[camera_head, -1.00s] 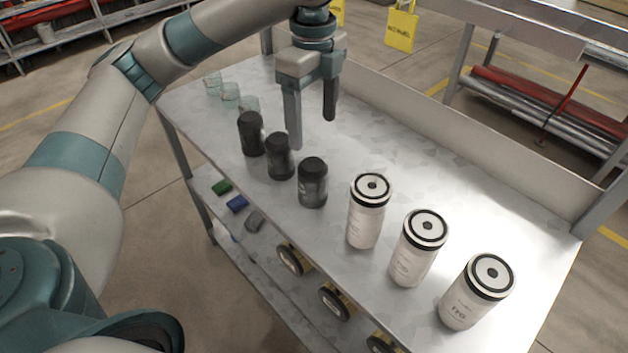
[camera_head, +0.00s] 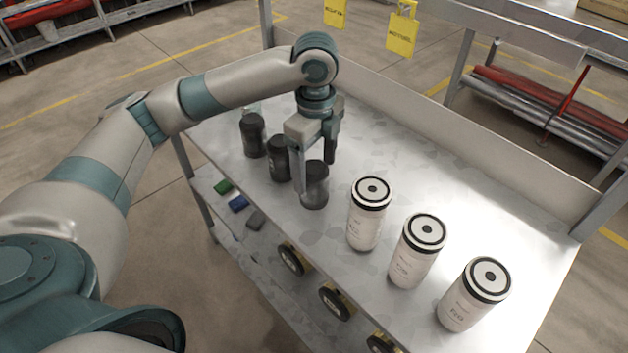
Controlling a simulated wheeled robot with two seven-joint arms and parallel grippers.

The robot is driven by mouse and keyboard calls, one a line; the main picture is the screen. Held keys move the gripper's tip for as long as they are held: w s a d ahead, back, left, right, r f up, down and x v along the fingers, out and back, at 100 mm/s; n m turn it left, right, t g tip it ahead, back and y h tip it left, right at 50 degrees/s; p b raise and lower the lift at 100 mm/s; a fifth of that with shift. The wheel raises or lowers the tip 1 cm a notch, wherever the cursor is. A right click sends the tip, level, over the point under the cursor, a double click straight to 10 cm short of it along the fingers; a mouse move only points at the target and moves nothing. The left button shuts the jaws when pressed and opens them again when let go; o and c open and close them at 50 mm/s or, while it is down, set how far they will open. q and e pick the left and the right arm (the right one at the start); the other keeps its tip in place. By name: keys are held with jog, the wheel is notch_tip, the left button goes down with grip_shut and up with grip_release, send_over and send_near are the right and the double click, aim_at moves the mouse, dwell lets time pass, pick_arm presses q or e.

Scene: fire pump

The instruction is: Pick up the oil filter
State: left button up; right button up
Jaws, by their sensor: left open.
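Several cylinders stand upright in a row on the metal table. Three are white filters with black-ringed tops: the nearest (camera_head: 461,303), the middle one (camera_head: 411,262) and the far one (camera_head: 364,225). Three are black: the right one (camera_head: 314,192), the middle one (camera_head: 278,160) and the left one (camera_head: 254,138). Which is the oil filter is not labelled readably. My left gripper (camera_head: 316,172) is open, pointing down at the right black cylinder. One finger lies on its left side and the other behind it; contact cannot be told. My right gripper is not in view.
The table (camera_head: 440,170) has a raised back edge and bare room behind the row. A lower shelf holds green, blue and grey blocks (camera_head: 238,203) and several yellow-and-black round parts (camera_head: 335,302). Clear cups are mostly hidden behind my left arm.

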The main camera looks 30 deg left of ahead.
aim_at(316, 197)
pick_arm(q)
jog(key=shift+f, duration=0.5)
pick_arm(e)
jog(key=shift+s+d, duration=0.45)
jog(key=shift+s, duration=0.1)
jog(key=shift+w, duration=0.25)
pick_arm(q)
jog(key=shift+f, duration=0.2)
jog(key=f+p, duration=0.1)
jog(key=f, duration=0.2)
jog(key=shift+w+a+f+p, duration=0.2)
jog(key=shift+f+p, duration=0.15)
jog(key=shift+f, duration=0.55)
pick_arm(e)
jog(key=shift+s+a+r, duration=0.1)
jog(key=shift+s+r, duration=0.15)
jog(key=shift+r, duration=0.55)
pick_arm(q)
jog(key=shift+w, duration=0.1)
jog(key=c, duration=1.4)
